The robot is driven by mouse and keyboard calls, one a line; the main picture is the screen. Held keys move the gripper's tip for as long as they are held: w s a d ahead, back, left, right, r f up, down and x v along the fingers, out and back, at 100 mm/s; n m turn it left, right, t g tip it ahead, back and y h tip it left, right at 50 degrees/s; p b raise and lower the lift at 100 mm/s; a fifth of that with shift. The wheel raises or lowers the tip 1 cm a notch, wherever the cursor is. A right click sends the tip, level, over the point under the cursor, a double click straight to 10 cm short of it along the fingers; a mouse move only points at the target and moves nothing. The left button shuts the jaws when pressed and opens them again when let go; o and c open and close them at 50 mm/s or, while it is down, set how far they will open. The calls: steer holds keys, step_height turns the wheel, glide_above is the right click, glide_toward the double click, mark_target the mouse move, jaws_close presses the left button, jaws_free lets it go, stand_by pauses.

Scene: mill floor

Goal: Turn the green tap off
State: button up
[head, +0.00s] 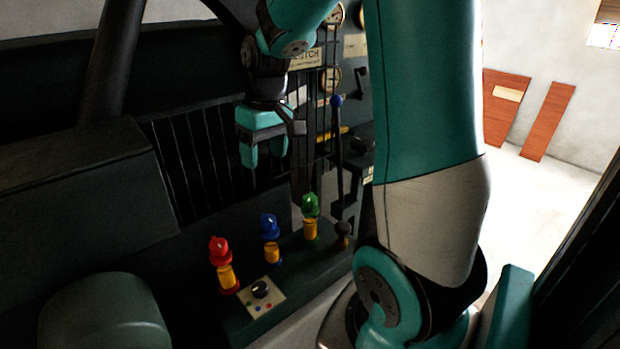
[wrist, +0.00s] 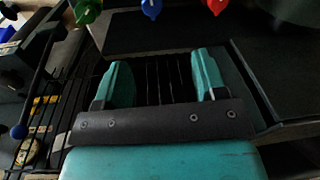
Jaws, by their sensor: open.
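The green tap (head: 310,205) has a green handle on a yellow body and is the rightmost of three taps on a dark ledge in the head view. In the wrist view its green handle (wrist: 87,11) is cut off by the top edge, left of centre. Which way the handle is turned is too small to tell. My gripper (head: 264,160) is open and empty, pointing down, above and to the left of the green tap and apart from it. In the wrist view my gripper's fingers (wrist: 161,72) are spread with nothing between them.
The blue tap (head: 268,226) and red tap (head: 219,249) stand left of the green one. A knob plate (head: 262,296) lies in front. A blue-topped lever (head: 337,130) rises behind the green tap, and a dark-knobbed lever (head: 343,230) is at its right.

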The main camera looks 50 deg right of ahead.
mark_target(310, 197)
steer(key=s+d+m+p, duration=0.2)
steer(key=d+m, duration=0.1)
steer(key=d, duration=1)
steer(key=shift+g+h, duration=0.3)
steer(key=shift+g, duration=0.1)
steer(key=f, duration=1.1)
steer(key=f+p, duration=0.1)
steer(key=f, duration=0.5)
steer(key=shift+w+a, duration=0.2)
steer(key=shift+a, duration=0.05)
steer(key=c, duration=0.9)
